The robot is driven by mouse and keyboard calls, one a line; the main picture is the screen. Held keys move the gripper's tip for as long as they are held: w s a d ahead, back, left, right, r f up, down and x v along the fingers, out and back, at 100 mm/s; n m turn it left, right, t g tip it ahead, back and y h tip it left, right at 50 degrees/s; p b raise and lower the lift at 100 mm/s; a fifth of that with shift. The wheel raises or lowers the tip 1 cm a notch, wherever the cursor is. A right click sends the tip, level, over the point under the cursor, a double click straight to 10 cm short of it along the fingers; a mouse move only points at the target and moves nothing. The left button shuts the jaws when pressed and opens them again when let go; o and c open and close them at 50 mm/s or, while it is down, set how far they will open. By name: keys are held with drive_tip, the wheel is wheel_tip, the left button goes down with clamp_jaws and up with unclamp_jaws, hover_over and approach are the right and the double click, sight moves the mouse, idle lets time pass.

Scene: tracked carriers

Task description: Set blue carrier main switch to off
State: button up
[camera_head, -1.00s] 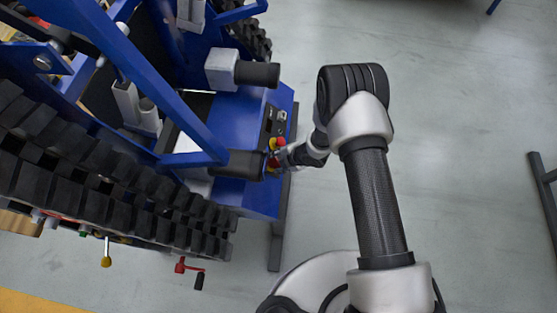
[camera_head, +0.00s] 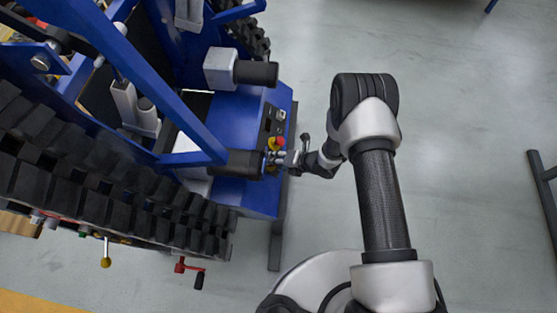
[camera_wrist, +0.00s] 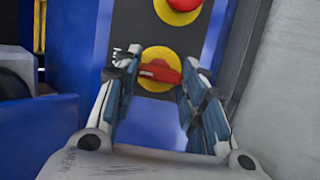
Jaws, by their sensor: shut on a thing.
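The blue carrier (camera_head: 240,115) stands left of centre in the head view, with a dark control panel on its right end. The main switch (camera_wrist: 160,72) is a red bar handle on a round yellow plate in the wrist view. Its handle lies roughly crosswise in that picture, tilted slightly. My gripper (camera_wrist: 158,78) has one finger on each side of the red handle and is shut on it. In the head view my gripper (camera_head: 276,158) reaches the panel from the right and mostly hides the switch.
A red button on a yellow disc (camera_wrist: 178,20) sits just above the main switch, close to my fingers; it also shows in the head view (camera_head: 277,142). A black grip (camera_head: 240,163) juts out just left of my gripper. Open floor (camera_head: 450,130) lies to the right.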

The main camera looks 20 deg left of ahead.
idle(0.5)
drive_tip(key=o, duration=1.1)
drive_tip(key=shift+c, duration=0.2)
drive_tip(key=shift+d+r, duration=0.1)
drive_tip(key=v, duration=1.1)
drive_tip(key=shift+d+r, duration=0.2)
drive_tip(key=shift+d, duration=0.15)
